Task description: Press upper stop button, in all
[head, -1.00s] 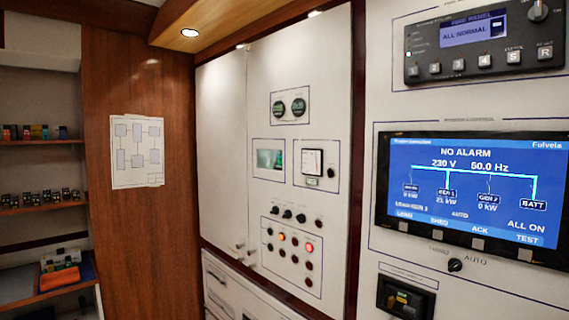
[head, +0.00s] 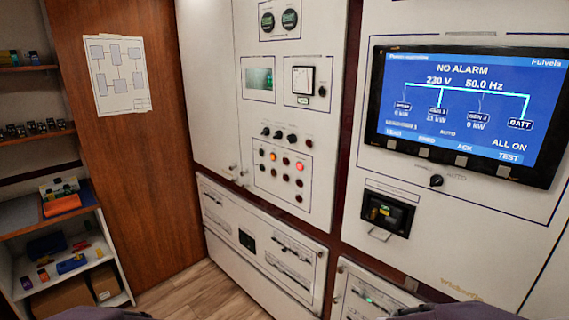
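A white cabinet door carries a framed control group (head: 253,181) in the middle of the head view. It has a row of dark knobs (head: 278,133) on top and rows of small round buttons or lamps below. In the upper of these rows an orange one (head: 273,156) and a red one (head: 300,165) are lit. The lower ones (head: 286,177) are dark red. Labels are too small to read, so I cannot tell which is the upper stop button. Neither gripper shows; only dark parts, probably of my arms, show at the bottom edge.
A large blue screen (head: 450,141) reading NO ALARM is on the right panel, with a small black device (head: 388,213) below. Lower drawers (head: 264,246) run under the door. Shelves (head: 30,147) stand at left beside a wood panel (head: 137,190). Some wooden floor (head: 185,296) is clear.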

